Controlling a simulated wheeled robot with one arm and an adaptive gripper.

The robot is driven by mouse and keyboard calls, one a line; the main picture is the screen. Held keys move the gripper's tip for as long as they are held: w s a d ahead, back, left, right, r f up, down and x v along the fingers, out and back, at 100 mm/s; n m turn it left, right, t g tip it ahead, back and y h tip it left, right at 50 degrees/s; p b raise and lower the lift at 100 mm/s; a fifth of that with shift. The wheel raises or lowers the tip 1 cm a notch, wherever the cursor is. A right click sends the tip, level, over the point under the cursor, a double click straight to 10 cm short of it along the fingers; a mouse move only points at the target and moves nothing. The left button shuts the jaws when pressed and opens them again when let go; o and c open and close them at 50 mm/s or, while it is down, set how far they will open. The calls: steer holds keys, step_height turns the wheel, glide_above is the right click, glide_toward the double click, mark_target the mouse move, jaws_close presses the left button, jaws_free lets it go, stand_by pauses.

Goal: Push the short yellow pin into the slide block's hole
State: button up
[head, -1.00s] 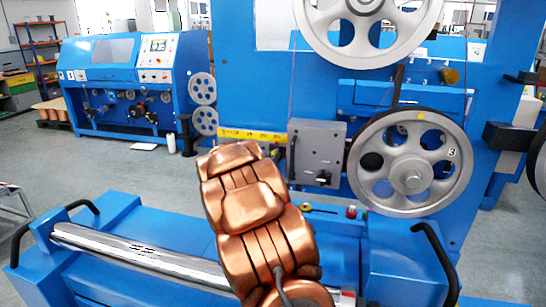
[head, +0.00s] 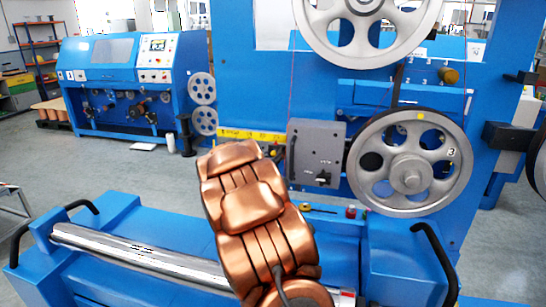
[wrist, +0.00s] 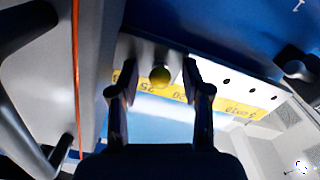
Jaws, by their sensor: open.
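The grey slide block (head: 316,152) sits on the blue machine frame, left of the lower pulley, beside a yellow scale strip (head: 252,135). My copper-coloured arm stands in front of its left side and mostly hides my gripper in the head view. In the wrist view my gripper (wrist: 160,95) is open, with its two dark fingers apart. A small round dark-yellow end, seemingly the short yellow pin (wrist: 160,77), shows between and beyond the fingertips, in front of a grey surface. No contact with the fingers is visible. I cannot make out the hole or how deep the pin sits.
The yellow scale strip (wrist: 235,105) runs behind the fingers in the wrist view. An orange-red wire (wrist: 76,70) passes at the left. The large grey pulley (head: 410,165) stands right of the block. A metal roller (head: 140,255) lies in front, below.

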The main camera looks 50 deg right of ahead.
steer(key=v, duration=1.2)
steer(key=shift+a, duration=0.1)
stand_by(0.5)
